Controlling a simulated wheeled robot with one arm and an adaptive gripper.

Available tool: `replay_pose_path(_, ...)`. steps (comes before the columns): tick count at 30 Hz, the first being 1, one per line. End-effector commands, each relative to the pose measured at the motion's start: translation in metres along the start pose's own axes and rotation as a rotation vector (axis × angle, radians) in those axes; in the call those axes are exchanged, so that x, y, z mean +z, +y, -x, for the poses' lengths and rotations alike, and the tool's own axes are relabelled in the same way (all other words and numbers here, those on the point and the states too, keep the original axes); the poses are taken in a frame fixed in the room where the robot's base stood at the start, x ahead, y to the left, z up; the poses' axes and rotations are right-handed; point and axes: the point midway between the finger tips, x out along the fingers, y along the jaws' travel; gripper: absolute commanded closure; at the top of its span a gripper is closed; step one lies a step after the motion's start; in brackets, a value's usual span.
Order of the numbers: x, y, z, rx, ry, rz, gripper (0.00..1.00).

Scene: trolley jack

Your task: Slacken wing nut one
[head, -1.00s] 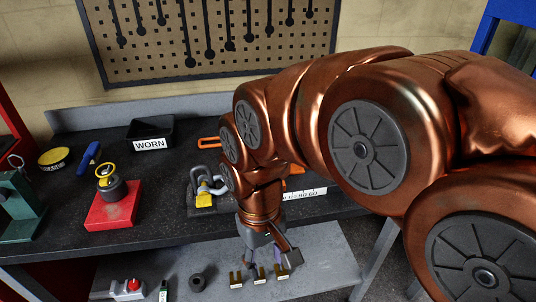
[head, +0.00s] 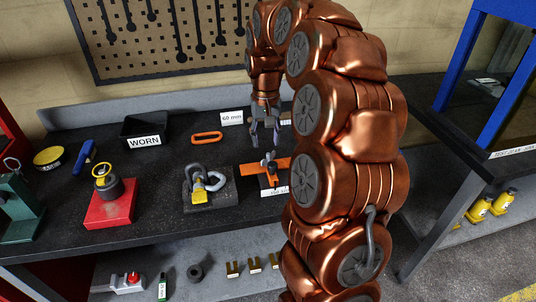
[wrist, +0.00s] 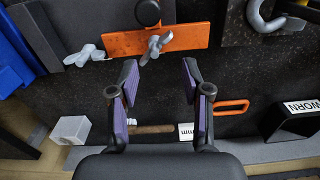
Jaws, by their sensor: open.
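An orange plate (head: 250,170) lies on the dark bench with a grey wing nut (head: 268,160) on it. In the wrist view the orange plate (wrist: 125,44) is at the top, with the wing nut (wrist: 155,46) on it just beyond my fingertips. A second grey wing nut (wrist: 84,56) is at the plate's left end in that view; my arm hides that side in the head view. I cannot read which is number one. My gripper (head: 265,138) is open and empty behind the plate; its purple-padded fingers (wrist: 158,78) are apart, touching nothing.
A dark block with a grey shackle and yellow tag (head: 199,194) stands left of the plate. An orange link (head: 207,138), a "60 mm" label (head: 232,118) and the WORN bin (head: 146,131) are farther back. A round black knob (wrist: 148,11) rises beside the plate's wing nut.

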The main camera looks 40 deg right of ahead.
Motion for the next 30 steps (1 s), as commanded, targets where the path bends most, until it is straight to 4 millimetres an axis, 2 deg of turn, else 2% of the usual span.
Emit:
replay_pose_path(3, -0.008, 0.006, -0.002, 0.001, 0.001, -0.019, 0.52)
replay_pose_path(8, -0.01, 0.008, -0.011, 0.001, 0.002, -0.022, 0.52)
replay_pose_path(21, -0.009, 0.007, -0.065, 0.001, 0.0, -0.022, 0.52)
replay_pose_path(30, -0.01, 0.007, -0.079, 0.001, 0.005, -0.021, 0.52)
